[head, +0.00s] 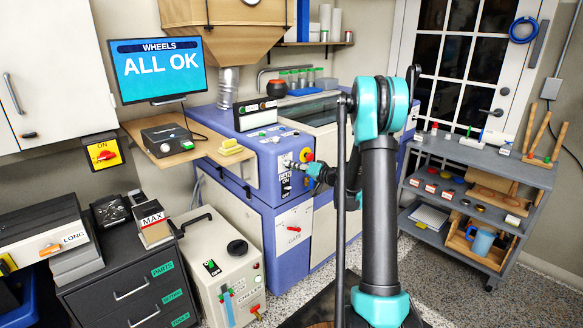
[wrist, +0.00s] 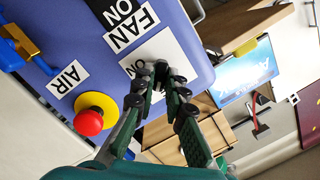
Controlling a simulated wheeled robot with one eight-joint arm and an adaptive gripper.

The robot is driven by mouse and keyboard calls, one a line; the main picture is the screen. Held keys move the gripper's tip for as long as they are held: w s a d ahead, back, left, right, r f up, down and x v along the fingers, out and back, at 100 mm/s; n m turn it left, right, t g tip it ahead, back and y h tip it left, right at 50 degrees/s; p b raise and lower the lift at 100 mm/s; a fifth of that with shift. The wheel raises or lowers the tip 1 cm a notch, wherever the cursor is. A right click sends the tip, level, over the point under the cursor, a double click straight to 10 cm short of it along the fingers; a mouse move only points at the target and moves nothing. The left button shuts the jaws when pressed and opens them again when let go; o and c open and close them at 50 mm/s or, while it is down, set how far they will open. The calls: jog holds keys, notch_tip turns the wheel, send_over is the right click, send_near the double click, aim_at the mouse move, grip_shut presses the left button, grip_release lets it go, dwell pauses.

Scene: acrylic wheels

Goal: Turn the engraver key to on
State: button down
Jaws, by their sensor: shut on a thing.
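The blue engraver (head: 262,160) stands at the back centre, with a control panel on its front corner. A white plate (wrist: 165,50) lettered ON is on that panel in the wrist view. My gripper (head: 306,169) reaches the panel from the right in the head view. In the wrist view my gripper (wrist: 158,82) has its fingertips closed together at the white plate, shut on the engraver key. The fingertips hide most of the key, so its exact angle cannot be told. The plate's ON lettering is partly covered by a finger.
A red emergency button (wrist: 90,121) on a yellow collar is close beside my fingers. A FAN ON label (wrist: 132,24) and an AIR label (wrist: 68,78) are nearby. A monitor (head: 157,68) reads ALL OK. A grey cart (head: 480,150) stands at the right.

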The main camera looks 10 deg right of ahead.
jog(key=m, duration=0.4)
jog(key=shift+y, duration=0.4)
jog(key=m, duration=0.4)
jog(key=shift+f+t+y, duration=0.1)
jog(key=shift+t+y, duration=0.2)
jog(key=c, duration=1.4)
grip_release()
jog(key=shift+c, duration=0.2)
